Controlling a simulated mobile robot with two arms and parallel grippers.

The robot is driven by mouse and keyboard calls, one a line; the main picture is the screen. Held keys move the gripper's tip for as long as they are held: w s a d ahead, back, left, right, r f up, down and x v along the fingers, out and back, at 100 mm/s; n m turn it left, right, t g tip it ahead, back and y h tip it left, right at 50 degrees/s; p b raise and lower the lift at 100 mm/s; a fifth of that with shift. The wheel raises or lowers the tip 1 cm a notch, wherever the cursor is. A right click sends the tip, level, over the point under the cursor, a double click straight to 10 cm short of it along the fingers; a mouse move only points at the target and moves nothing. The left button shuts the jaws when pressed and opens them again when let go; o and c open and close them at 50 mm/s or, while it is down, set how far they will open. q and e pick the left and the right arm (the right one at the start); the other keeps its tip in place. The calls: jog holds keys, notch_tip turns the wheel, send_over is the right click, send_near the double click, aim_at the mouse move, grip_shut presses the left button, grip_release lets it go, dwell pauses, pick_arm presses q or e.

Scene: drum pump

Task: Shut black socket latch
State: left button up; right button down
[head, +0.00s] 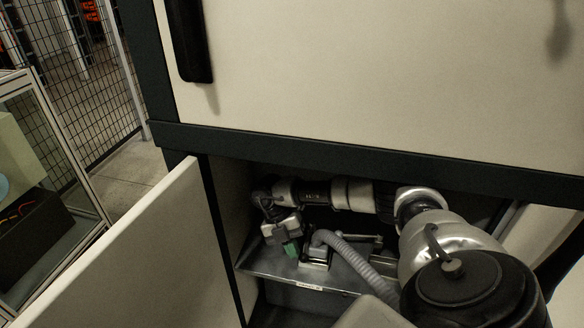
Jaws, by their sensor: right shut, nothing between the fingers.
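My right arm reaches into the open lower cabinet compartment from the right. My right gripper (291,248) points down near the left side of the compartment, its fingers shut with nothing between them. Just right of it, a small metallic and dark socket (318,252) stands on the grey shelf, with a grey ribbed hose (350,256) joined to it. The gripper is close beside the socket; I cannot tell whether they touch. The black latch is too small and dark to make out, so its position cannot be told. My left gripper is not in view.
The metal shelf (262,263) has a raised front edge with a small label. A pale cabinet door (120,255) stands open at the left. The closed upper panel (370,75) and dark frame bar hang low over the opening. A wire fence (60,60) stands behind left.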

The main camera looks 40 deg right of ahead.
jog(key=shift+d, duration=0.1)
jog(key=b+v, duration=0.2)
jog(key=v, duration=0.5)
jog(key=shift+r, duration=0.2)
jog(key=shift+w, duration=0.15)
